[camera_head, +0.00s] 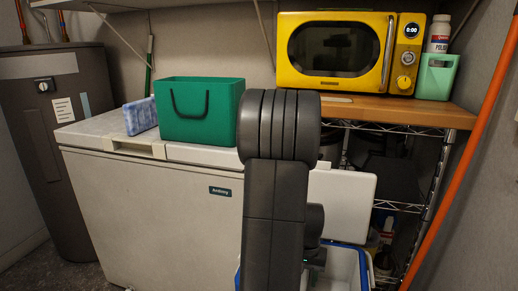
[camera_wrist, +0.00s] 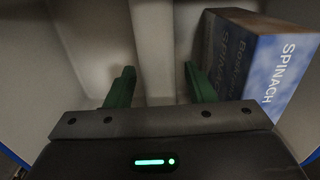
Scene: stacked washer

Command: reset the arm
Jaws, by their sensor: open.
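My gripper (camera_wrist: 161,86) shows in the wrist view with its two green fingers apart and nothing between them. It points down into a white-walled container. A blue spinach box (camera_wrist: 275,65) stands in there beside the right finger, and I cannot tell whether they touch. In the head view my dark arm (camera_head: 276,190) rises in the middle of the picture. It reaches down to a blue and white cooler (camera_head: 345,268) with its white lid (camera_head: 342,205) open. My fingers are hidden there behind the arm and the cooler.
A white chest freezer (camera_head: 150,215) stands behind my arm, with a green bag (camera_head: 200,112) and a blue-white packet (camera_head: 140,115) on top. A yellow microwave (camera_head: 335,50) sits on a wooden shelf (camera_head: 400,110) at right. An orange pole (camera_head: 470,160) leans at far right.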

